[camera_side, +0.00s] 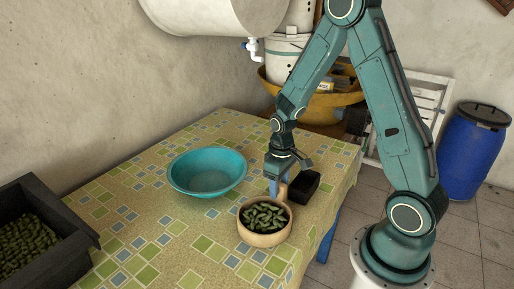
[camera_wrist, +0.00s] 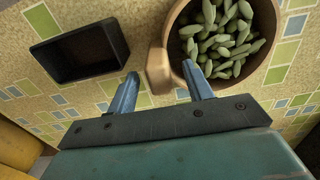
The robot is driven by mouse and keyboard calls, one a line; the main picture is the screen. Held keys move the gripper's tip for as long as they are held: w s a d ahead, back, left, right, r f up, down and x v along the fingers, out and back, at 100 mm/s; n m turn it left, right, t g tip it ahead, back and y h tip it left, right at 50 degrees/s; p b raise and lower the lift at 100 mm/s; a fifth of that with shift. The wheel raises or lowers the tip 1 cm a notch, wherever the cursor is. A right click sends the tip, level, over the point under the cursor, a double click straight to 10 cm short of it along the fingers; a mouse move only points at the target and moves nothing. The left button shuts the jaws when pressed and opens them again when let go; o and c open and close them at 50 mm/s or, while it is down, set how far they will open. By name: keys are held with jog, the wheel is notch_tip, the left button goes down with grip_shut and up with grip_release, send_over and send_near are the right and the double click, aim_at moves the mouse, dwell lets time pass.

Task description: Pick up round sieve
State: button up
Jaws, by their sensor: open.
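The round sieve (camera_side: 265,238) is a tan, round, bowl-like vessel full of green pods, standing on the patterned tablecloth. It also shows in the wrist view (camera_wrist: 176,28), with a short, blocky tan handle (camera_wrist: 158,72) at its left. My gripper (camera_side: 276,188) is open above the table at the sieve's far side. In the wrist view, the two blue fingers of my gripper (camera_wrist: 160,70) are spread, with the handle between their tips. A gap shows on the left of the handle; I cannot tell whether the right finger touches it.
A small black box (camera_side: 304,187) stands close to the gripper; it lies left in the wrist view (camera_wrist: 84,52). A turquoise basin (camera_side: 206,187) is left of the sieve. A dark crate (camera_side: 72,235) of pods is at far left. The cloth in front of the basin is clear.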

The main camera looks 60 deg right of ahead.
aim_at(279, 195)
jog(key=shift+f, duration=2.15)
grip_shut()
jog(key=shift+r, duration=0.1)
notch_tip(279, 195, up, 20)
dwell(0.4)
